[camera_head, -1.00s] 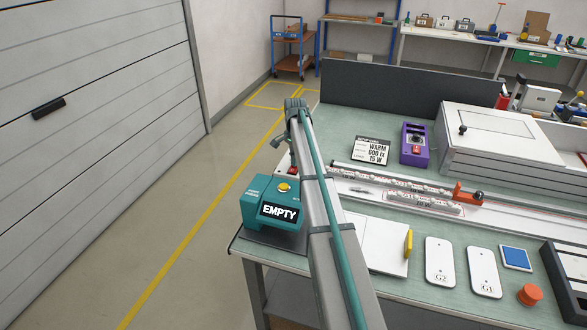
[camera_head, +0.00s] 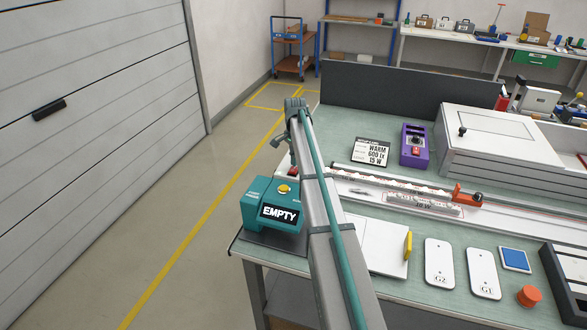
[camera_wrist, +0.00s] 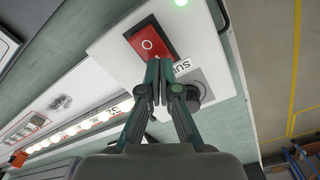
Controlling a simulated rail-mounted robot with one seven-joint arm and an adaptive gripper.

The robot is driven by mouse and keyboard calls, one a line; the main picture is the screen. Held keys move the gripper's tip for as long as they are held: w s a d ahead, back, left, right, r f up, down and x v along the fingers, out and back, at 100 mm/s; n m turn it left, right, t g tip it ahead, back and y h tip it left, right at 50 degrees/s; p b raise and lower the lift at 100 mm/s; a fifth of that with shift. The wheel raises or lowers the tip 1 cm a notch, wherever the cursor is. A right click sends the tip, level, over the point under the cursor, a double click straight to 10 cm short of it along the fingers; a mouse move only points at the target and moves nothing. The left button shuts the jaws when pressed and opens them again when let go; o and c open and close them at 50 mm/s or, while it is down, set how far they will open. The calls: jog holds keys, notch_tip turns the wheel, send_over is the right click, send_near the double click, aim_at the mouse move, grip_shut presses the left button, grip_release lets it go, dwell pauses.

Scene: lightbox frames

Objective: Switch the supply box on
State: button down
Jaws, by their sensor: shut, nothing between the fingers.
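The supply box (camera_wrist: 105,48) is a pale box with a red rocker switch (camera_wrist: 148,42), a dark knob (camera_wrist: 196,92) and a partly hidden label (camera_wrist: 183,66). A green light (camera_wrist: 181,2) glows at its edge. The switch shows a white O; I cannot tell for sure which way it is tilted. My gripper (camera_wrist: 160,68) is shut and empty, its fingertips at the switch's lower end, covering part of it; whether they touch is unclear. In the head view a bit of red on the box (camera_head: 292,170) shows beside my arm, which hides most of the box.
A lamp rail (camera_head: 375,180) runs beside the box; its lamps (camera_wrist: 85,127) glow in the wrist view. A teal box marked EMPTY (camera_head: 262,190) stands near the bench corner. A purple box (camera_head: 415,145) and a sign card (camera_head: 370,151) lie farther back.

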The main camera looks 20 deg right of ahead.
aim_at(295, 168)
jog(key=shift+r+p, duration=1.25)
jog(key=shift+r, duration=1.45)
